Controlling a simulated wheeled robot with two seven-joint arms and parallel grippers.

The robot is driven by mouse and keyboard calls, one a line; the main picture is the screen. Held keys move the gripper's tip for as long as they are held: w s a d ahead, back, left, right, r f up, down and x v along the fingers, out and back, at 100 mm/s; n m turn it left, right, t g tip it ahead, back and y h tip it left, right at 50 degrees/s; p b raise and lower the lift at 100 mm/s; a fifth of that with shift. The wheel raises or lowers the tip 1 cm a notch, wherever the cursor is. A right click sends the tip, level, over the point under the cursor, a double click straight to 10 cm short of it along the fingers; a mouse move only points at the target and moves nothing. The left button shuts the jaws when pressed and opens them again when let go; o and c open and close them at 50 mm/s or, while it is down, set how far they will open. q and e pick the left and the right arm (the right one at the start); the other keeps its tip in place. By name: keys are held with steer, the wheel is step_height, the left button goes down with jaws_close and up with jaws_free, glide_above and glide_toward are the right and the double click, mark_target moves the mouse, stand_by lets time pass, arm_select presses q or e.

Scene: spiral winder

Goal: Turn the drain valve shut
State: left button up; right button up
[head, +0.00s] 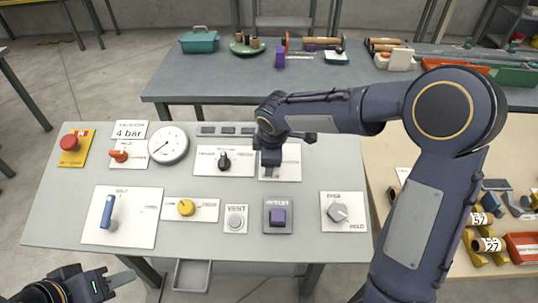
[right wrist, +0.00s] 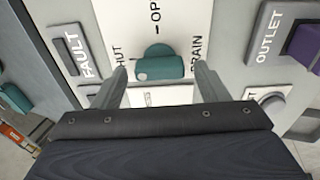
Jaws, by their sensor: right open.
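The drain valve is a teal knob (right wrist: 160,66) on a white plate lettered SHUT, OPEN and DRAIN in the right wrist view. My right gripper (right wrist: 158,88) is open, with one finger on each side of the knob and a gap to each. I cannot tell how far the fingers reach down beside it. In the head view the right arm hides the knob, and only its white plate (head: 291,172) shows around the gripper. My left gripper (head: 112,284) is low at the left, off the panel's front edge, and its jaw opening is unclear.
The panel (head: 60,200) also carries a purple outlet button (head: 278,216), a vent button (head: 236,222), a black selector (head: 224,160), a yellow knob (head: 186,207), a blue lever (head: 107,212) and a red button (head: 70,142). A grey bench (head: 200,85) with tools stands behind.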

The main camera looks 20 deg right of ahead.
steer(key=v, duration=0.8)
steer(key=shift+b, duration=0.35)
steer(key=shift+d, duration=0.1)
